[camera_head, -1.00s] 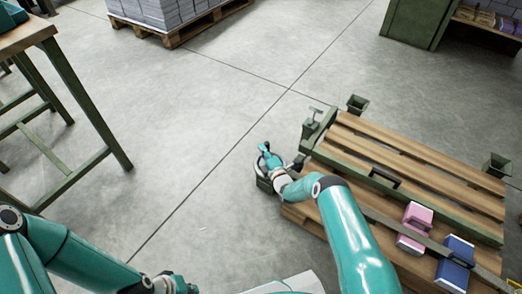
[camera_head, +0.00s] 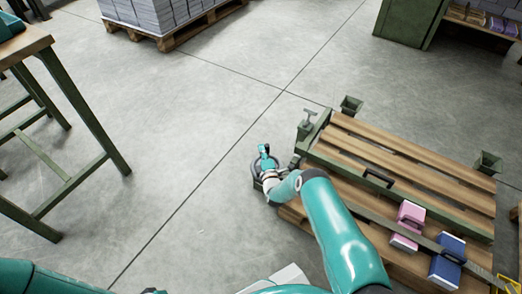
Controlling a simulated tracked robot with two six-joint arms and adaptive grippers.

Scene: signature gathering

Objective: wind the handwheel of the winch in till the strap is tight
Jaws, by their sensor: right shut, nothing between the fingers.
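The handwheel (camera_head: 256,172) of the winch is a dark ring at the near left corner of the wooden pallet, partly hidden by my right arm. My right gripper (camera_head: 264,152) is at the handwheel, over its rim, shut with nothing between its fingers. Whether it touches the wheel I cannot tell. The strap (camera_head: 376,208) is a dark band running from the winch side across the pallet, over a pink-and-white block (camera_head: 409,222) and a blue-and-white block (camera_head: 449,258). The winch body is mostly hidden behind my arm. My left arm shows at the lower left, its gripper out of frame.
The slatted pallet (camera_head: 420,160) carries a green beam with a black handle (camera_head: 378,178). Green posts stand at its corners, one with a T-shaped screw (camera_head: 308,122). A green-legged table (camera_head: 90,110) stands left. The concrete floor between is clear.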

